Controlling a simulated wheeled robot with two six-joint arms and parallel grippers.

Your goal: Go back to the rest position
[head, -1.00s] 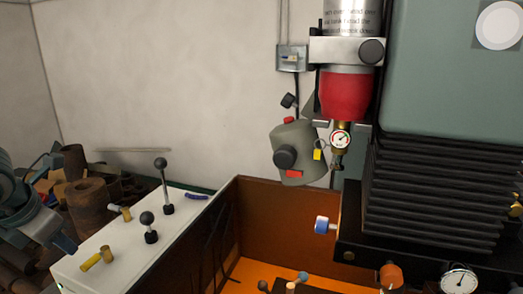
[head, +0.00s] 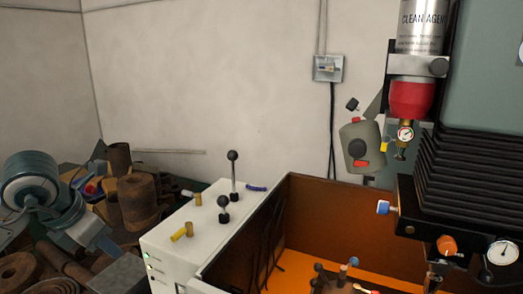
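My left arm comes in at the left edge, with its teal and grey wrist. My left gripper (head: 95,238) points down and right over the pile of metal parts, left of the white control box. The frame does not show clearly whether its fingers are apart or together, and I see nothing clearly held. My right gripper is out of view. A brown part with several small knobs (head: 335,282), possibly the chuck, sits in the orange-floored enclosure, cut off by the bottom edge.
The white control box (head: 190,240) carries upright black-knobbed levers (head: 233,175) and yellow-brass handles. Brown enclosure walls (head: 340,215) stand right of it. A dark bellows column (head: 470,150) with gauges fills the right. Rusty cylinders (head: 138,200) crowd the left.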

